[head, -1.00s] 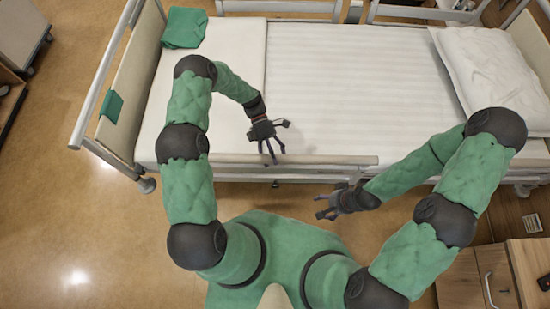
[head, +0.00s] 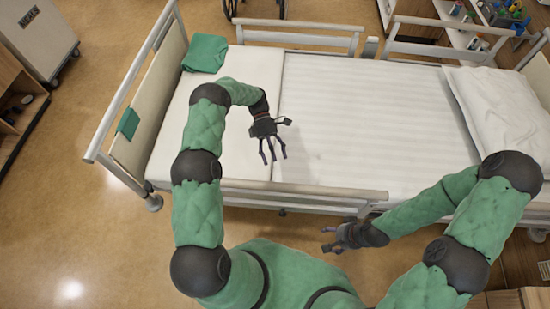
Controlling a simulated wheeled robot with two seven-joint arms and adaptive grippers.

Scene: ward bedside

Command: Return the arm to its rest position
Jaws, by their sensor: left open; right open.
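My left arm comes in from the left and reaches over the bed (head: 340,100). Its gripper (head: 272,150) is open and empty, with its fingers pointing down toward the near side of the bed, above the white sheet. My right arm comes in from the right. Its gripper (head: 330,240) is open and empty, pointing left, in front of the near bed rail (head: 300,192) on my side of the bed. Neither gripper visibly touches anything.
A folded green cloth (head: 205,53) lies at the bed's far left corner and a pillow (head: 500,105) at the right. The footboard (head: 145,110) stands left. A meal cart (head: 38,40) is at the upper left. Open floor (head: 90,220) lies left of me.

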